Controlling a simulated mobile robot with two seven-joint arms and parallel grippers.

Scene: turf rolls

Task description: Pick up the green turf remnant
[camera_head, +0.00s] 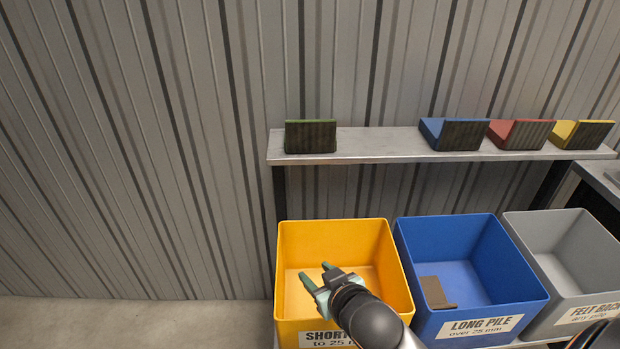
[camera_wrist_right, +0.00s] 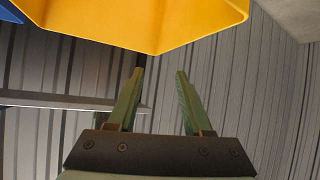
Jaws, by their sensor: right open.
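The green turf remnant (camera_head: 310,136), with a dark ribbed front face and a green top edge, sits at the left end of the grey shelf (camera_head: 375,143). My right gripper (camera_head: 318,281) is open and empty. In the head view it overlaps the yellow bin, below the green remnant and apart from it. In the right wrist view my gripper's two green fingers (camera_wrist_right: 160,75) stand apart with nothing between them. The green remnant does not show in that view. My left gripper is not in view.
Blue (camera_head: 464,134), red (camera_head: 521,133) and yellow (camera_head: 583,133) remnants sit further right on the shelf. Below stand a yellow bin (camera_head: 290,250), a blue bin (camera_head: 410,255) holding a brown piece (camera_head: 437,293), and a grey bin (camera_head: 590,285). Shelf space right of the green remnant is clear.

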